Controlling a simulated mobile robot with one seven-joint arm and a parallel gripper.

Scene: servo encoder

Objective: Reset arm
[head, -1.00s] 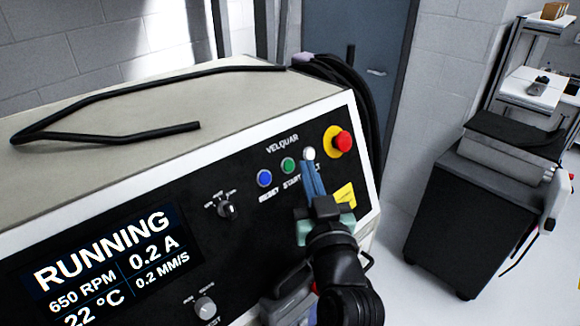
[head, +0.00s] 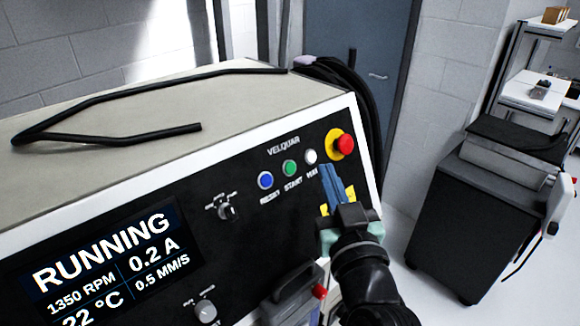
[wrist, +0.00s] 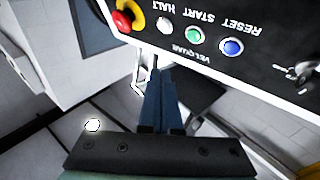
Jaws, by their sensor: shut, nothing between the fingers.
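My gripper (head: 328,170) is shut and empty, its blue fingers together. In the head view its tips are just below and right of the white button (head: 311,157) on the black control panel (head: 190,232). The tips look slightly apart from the panel. In the wrist view my gripper (wrist: 162,72) points at the panel's edge, below the white button (wrist: 164,25). The display (head: 105,262) reads RUNNING, 1350 RPM, 0.2 A and 0.5 MM/S. A blue RESET button (head: 265,180) and a green START button (head: 289,168) sit left of the white one.
A red mushroom button (head: 345,145) on a yellow ring is close to my fingertips, up and right. Selector knobs (head: 227,211) are on the panel. Black cables (head: 350,95) hang behind the machine. A dark cabinet (head: 475,220) stands at the right, with free floor between.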

